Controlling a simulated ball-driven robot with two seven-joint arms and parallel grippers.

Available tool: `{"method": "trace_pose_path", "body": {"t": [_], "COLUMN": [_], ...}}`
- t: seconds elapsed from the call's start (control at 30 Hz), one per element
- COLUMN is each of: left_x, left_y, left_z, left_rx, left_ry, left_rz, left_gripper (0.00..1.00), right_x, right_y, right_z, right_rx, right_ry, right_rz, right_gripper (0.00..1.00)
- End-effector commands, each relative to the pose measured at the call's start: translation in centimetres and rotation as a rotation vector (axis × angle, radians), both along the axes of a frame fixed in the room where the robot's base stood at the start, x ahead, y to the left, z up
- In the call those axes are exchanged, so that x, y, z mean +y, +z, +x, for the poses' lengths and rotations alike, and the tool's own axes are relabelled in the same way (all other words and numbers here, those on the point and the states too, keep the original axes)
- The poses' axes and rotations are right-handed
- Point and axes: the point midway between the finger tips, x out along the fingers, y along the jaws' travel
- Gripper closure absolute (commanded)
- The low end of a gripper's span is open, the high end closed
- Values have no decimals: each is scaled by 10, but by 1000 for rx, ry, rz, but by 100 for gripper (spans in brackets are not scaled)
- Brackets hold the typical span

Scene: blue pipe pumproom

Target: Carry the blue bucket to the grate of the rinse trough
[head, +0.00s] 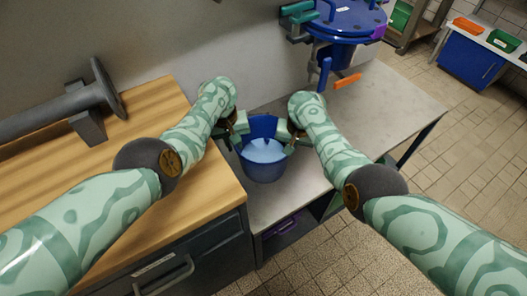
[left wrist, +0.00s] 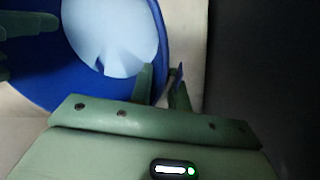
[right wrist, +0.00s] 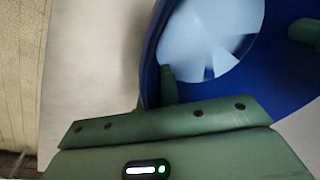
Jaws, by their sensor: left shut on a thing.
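The blue bucket (head: 262,169) is upright over the front left part of the grey metal bench, with a pale blue surface inside it. I cannot tell whether its base touches the bench. My left gripper (head: 240,127) is shut on the bucket's left rim. In the left wrist view its fingers (left wrist: 163,85) sit on both sides of the blue wall. My right gripper (head: 290,138) is at the opposite rim; one finger shows inside the bucket in the right wrist view (right wrist: 168,85), close against the wall, while its outer finger is mostly hidden. I cannot make out the rinse trough's grate.
A wooden worktop (head: 90,150) with a grey pipe fitting (head: 95,100) lies on the left. A blue pump-like machine (head: 345,22) and an orange handle (head: 347,80) are at the bench's back. The tiled floor (head: 440,130) is open on the right, with a blue cabinet (head: 468,60) beyond.

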Motion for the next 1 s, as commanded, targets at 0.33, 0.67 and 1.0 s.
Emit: {"method": "trace_pose_path", "body": {"t": [0.33,0.67,1.0], "left_x": [1,1,1], "left_y": [-1,-1,4], "left_z": [0,0,1], "left_rx": [0,0,-5], "left_ry": [6,6,7], "left_rz": [0,0,0], "left_gripper": [100,100,100], "right_x": [3,3,3], "right_y": [1,1,6], "right_z": [0,0,1], "right_rx": [1,0,-5], "right_ry": [2,2,3], "right_rz": [7,8,9], "right_gripper": [100,100,100]}}
